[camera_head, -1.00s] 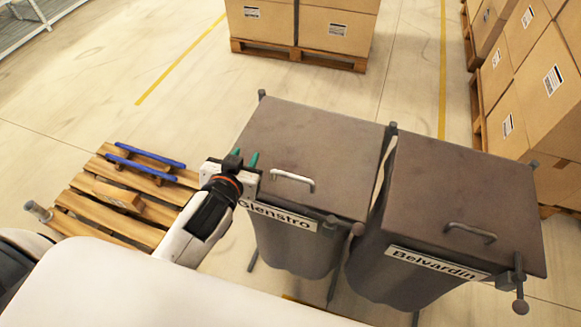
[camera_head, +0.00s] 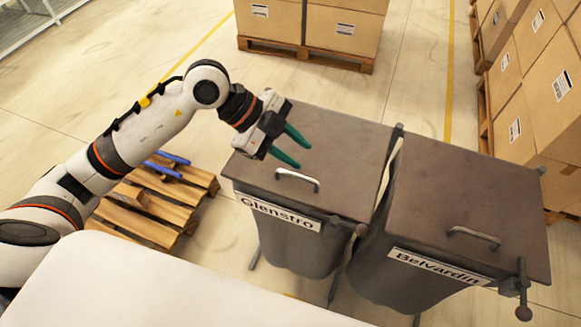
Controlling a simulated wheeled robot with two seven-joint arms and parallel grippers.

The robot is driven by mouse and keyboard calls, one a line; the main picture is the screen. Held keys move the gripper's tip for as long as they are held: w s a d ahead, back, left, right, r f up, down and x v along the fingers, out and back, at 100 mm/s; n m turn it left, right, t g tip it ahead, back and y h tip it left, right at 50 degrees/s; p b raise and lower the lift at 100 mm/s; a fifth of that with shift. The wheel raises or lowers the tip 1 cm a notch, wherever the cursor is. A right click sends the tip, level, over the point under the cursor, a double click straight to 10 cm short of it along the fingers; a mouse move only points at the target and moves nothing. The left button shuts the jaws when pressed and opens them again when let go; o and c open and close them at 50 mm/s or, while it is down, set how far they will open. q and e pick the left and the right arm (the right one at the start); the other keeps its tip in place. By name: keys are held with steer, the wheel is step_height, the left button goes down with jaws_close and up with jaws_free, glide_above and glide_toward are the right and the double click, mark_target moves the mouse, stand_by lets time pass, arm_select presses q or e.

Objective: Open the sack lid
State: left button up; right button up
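Two grey sacks on stands stand side by side, each with a flat brown lid and a metal handle. The left lid (camera_head: 345,150) sits shut on the sack labelled Glenstro (camera_head: 290,243); its handle (camera_head: 298,178) is near the front edge. The right lid (camera_head: 470,195) sits shut on the sack labelled Belvardin (camera_head: 385,278); its handle is (camera_head: 474,237). My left gripper (camera_head: 293,148) is over the left lid, just behind the Glenstro handle. Its two green fingers are apart with nothing between them. My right gripper is not in view.
A wooden pallet (camera_head: 150,215) with blue bars (camera_head: 168,160) lies on the floor at the left, partly behind my arm. Boxes on a pallet (camera_head: 310,25) stand at the back. Stacked boxes (camera_head: 545,90) stand close at the right.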

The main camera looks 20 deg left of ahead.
mark_target(294, 174)
arm_select(q)
steer(key=w+a+f+n+y, duration=0.1)
steer(key=a+f+n+y, duration=0.1)
steer(key=a+y, duration=0.3)
steer(key=shift+h, duration=0.5)
steer(key=x, duration=0.3)
steer(key=p+x, duration=0.1)
steer(key=x, duration=0.3)
steer(key=a+x, duration=0.1)
steer(key=x, duration=0.3)
steer(key=shift+w+f+p, duration=0.15)
steer(key=shift+w+p, duration=0.2)
steer(key=shift+w, duration=0.05)
jaws_close()
